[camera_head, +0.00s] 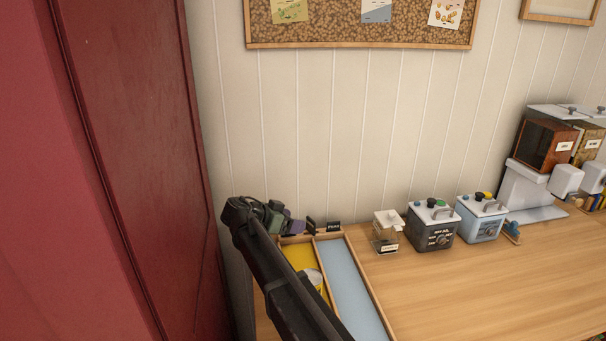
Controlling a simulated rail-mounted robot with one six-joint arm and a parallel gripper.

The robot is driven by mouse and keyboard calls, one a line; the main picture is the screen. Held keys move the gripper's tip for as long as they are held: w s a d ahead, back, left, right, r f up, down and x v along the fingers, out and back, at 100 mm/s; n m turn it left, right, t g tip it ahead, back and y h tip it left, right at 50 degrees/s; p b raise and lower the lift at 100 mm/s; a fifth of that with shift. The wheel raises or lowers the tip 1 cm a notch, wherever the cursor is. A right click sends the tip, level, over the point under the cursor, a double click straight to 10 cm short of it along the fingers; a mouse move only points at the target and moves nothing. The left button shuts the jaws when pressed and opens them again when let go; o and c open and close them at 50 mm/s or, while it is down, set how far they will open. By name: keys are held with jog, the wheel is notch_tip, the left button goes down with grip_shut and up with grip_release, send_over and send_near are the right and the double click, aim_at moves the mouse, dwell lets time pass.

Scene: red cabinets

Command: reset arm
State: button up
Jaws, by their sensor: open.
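My black arm rises from the bottom of the view and bends at its top beside the red cabinet. My gripper (308,225) is small and dark at the far end of the arm, pointing right above the back edge of a wooden tray. Its fingers are hard to make out against the dark items behind. It is open, and I see nothing held in it. The arm hides part of the tray.
The red cabinet (125,150) fills the left. The wooden tray (368,275) has yellow and light-blue sections. A clear container (387,232), a dark grey box (432,228) and a blue box (481,219) stand along the wall. The wooden counter (500,285) is clear in front.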

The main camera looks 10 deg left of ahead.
jog(key=s+d+r+n+g+y+p, duration=0.1)
jog(key=s+d+g+p, duration=0.2)
jog(key=d, duration=0.5)
jog(key=s+d+r+n+g+y+p, duration=0.1)
jog(key=s+d+r+n+p, duration=0.15)
jog(key=s+d, duration=0.4)
jog(key=s+d+r+n+g+y+p, duration=0.3)
jog(key=s+d+n+y+p, duration=0.2)
jog(key=s+d, duration=0.9)
jog(key=s+y+p, duration=0.3)
jog(key=s+p, duration=0.1)
jog(key=shift+d+r+n, duration=0.2)
jog(key=shift+d+n, duration=0.1)
jog(key=shift+n, duration=0.05)
jog(key=shift+w+f, duration=0.15)
jog(key=shift+f, duration=0.05)
jog(key=shift+c, duration=1.1)
